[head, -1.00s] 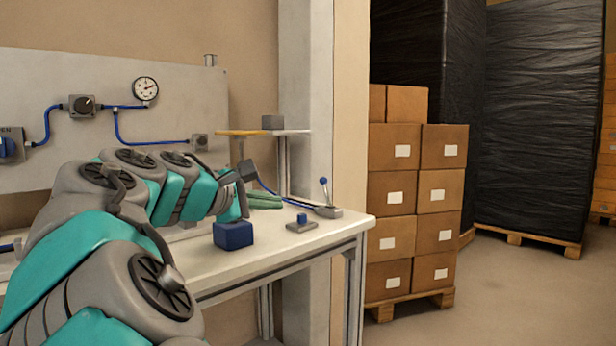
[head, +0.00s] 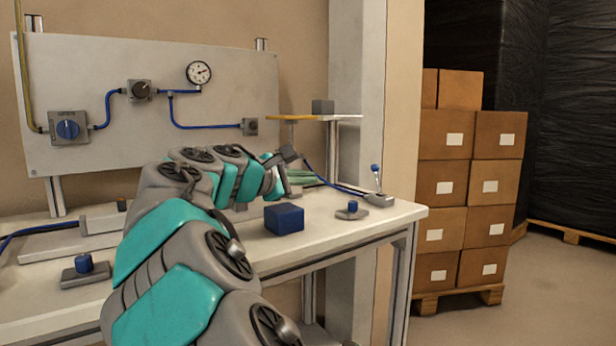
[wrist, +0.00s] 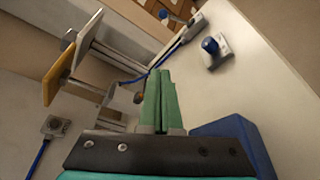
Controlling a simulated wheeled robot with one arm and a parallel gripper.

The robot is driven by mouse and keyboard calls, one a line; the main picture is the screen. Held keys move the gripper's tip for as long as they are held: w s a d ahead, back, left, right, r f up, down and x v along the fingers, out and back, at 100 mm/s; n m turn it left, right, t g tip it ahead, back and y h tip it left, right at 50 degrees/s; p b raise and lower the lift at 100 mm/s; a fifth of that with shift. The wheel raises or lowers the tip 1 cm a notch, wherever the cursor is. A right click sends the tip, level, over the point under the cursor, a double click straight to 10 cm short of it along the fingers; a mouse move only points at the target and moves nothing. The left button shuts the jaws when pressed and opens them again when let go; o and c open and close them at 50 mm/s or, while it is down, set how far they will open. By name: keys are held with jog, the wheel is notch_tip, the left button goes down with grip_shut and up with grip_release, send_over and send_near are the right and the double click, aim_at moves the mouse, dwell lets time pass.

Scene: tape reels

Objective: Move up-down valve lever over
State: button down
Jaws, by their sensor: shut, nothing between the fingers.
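A small lever with a blue ball knob (head: 376,169) stands on a grey base (head: 380,200) at the table's right end, joined to a blue hose. Its stick is near upright, leaning slightly. In the wrist view the lever's base (wrist: 195,26) is at the top, with the knob (wrist: 164,14) beyond it. My gripper (head: 308,178) is over the table, left of the lever and apart from it. Its green fingers (wrist: 160,105) are together, with nothing between them.
A blue block (head: 284,219) sits in front of my gripper. A blue push button (head: 352,208) is near the lever. A panel (head: 200,70) carries a gauge and dials. Stacked boxes (head: 470,190) stand right of the table.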

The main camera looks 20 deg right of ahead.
aim_at(377, 178)
jog(key=p+x, duration=0.1)
jog(key=x, duration=1.5)
jog(key=shift+w+d, duration=0.1)
jog(key=shift+s+d+r, duration=0.5)
jog(key=shift+s+d, duration=0.15)
jog(key=shift+d, duration=0.15)
jog(key=shift+s+d+r, duration=0.4)
jog(key=shift+d, duration=0.25)
